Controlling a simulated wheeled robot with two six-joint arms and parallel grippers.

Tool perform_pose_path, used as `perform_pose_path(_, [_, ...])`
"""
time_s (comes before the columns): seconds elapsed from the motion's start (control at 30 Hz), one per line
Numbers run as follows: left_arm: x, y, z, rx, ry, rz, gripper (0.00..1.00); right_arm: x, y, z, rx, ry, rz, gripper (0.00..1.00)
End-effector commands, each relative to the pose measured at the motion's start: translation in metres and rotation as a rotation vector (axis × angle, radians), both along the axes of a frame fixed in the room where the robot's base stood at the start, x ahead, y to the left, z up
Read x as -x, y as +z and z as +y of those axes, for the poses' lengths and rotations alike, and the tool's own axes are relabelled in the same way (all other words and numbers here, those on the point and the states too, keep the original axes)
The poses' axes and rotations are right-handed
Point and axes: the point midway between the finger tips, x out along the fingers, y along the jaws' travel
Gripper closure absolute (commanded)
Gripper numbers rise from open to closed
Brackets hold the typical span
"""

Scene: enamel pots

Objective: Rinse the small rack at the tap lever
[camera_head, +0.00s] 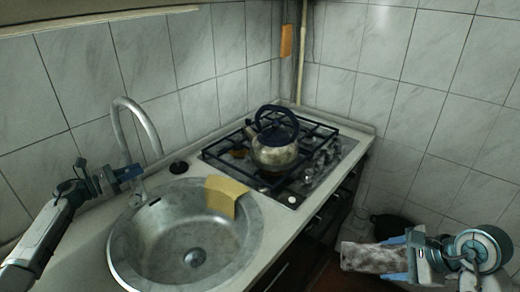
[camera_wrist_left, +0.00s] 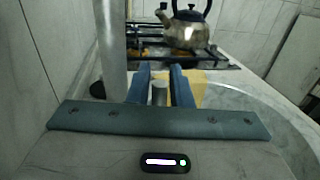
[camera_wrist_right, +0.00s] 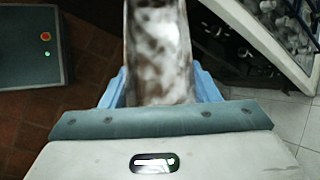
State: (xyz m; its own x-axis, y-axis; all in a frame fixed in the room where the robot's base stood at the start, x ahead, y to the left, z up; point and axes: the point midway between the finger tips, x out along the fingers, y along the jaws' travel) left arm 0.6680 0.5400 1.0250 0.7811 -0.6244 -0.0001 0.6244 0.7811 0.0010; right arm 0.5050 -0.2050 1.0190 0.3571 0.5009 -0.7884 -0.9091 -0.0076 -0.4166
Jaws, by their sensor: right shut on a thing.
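The tap (camera_head: 137,112) rises behind the sink as a tall curved grey spout; no water shows from it. My left gripper (camera_head: 135,174) is at the tap's base. In the left wrist view its two fingers are apart, with the short grey tap lever (camera_wrist_left: 160,94) between them; I cannot tell whether they touch it. My right gripper (camera_head: 396,256) is shut on a mottled grey-white flat piece, taken as the small rack (camera_head: 366,256). It is held right of the counter, away from the sink; the rack also fills the middle of the right wrist view (camera_wrist_right: 158,50).
The round steel sink (camera_head: 165,235) is empty, with a yellow cloth-like piece (camera_head: 227,187) over its right rim. A kettle (camera_head: 274,152) stands on the black-grated hob (camera_head: 222,147) behind. A black knob-like piece (camera_head: 179,167) is behind the sink. Tiled walls close the back.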

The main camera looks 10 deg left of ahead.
Motion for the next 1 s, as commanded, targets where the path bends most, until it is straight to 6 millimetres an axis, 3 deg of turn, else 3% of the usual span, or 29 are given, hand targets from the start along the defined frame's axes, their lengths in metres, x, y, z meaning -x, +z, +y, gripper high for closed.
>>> perform_pose_path(0.33, [-0.003,-0.001,-0.003,-0.001,0.000,0.001,0.81,0.000,0.002,0.000,0.000,0.000,-0.001,0.71])
perform_pose_path(0.43, [-0.003,-0.001,-0.003,-0.001,0.000,0.001,0.99,0.000,0.002,0.000,0.000,0.000,-0.001,0.71])
perform_pose_path(0.67, [-0.003,-0.001,-0.003,-0.001,0.000,0.000,1.00,0.000,0.001,0.000,0.000,0.000,-0.001,0.71])
perform_pose_path(1.0, [0.005,-0.006,-0.006,-0.044,0.000,-0.076,1.00,0.000,-0.037,0.000,0.000,0.000,-0.001,0.71])
